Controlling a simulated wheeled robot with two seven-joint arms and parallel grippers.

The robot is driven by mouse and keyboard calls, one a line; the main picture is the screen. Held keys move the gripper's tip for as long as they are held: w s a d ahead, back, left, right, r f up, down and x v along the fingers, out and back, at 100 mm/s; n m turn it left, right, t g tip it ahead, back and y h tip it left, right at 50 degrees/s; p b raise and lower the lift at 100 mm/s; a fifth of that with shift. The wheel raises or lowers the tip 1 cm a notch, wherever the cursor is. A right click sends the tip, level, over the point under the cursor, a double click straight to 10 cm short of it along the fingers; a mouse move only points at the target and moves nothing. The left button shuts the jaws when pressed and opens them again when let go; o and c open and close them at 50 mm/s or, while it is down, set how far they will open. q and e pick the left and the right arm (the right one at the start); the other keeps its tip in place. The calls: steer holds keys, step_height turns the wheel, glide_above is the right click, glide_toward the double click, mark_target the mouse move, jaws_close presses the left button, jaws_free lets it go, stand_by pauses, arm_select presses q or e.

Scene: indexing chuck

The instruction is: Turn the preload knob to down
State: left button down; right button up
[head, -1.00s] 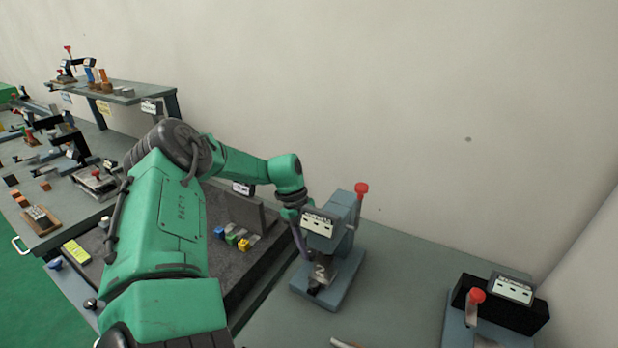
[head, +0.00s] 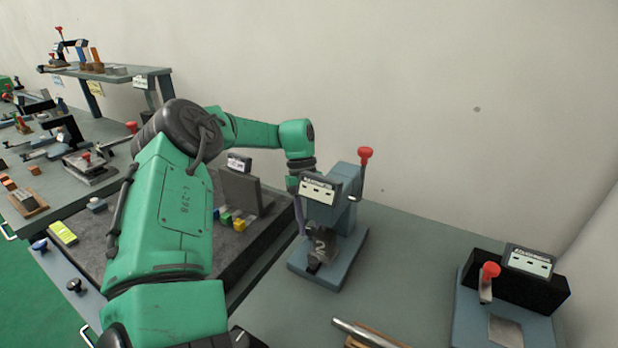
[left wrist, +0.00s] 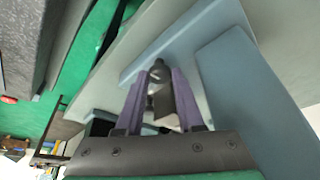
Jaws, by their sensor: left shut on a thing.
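A blue-grey bench press (head: 352,215) stands on its base plate (head: 330,278), with a label plate (head: 318,190) and a red-tipped lever (head: 366,153). My left arm reaches behind the label plate from the left. My left gripper (head: 301,222) is mostly hidden there, with a purple finger showing at the press's left side. In the left wrist view my left gripper (left wrist: 158,84) is shut on a small dark grey knob-like part (left wrist: 157,74) between its purple fingers. Which setting it points to cannot be read. My right gripper is out of view.
A second fixture with a red-knobbed lever (head: 490,270) and label (head: 530,262) stands at the right. A metal rod (head: 365,332) lies at the front edge. Coloured blocks (head: 232,218) sit on a dark mat to the left. The bench between the fixtures is clear.

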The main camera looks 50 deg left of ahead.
arm_select(q)
steer(key=shift+w+m+g+b, duration=0.1)
steer(key=shift+m+g+b, duration=0.2)
steer(key=shift+m+b, duration=0.4)
steer(key=c, duration=0.5)
jaws_free()
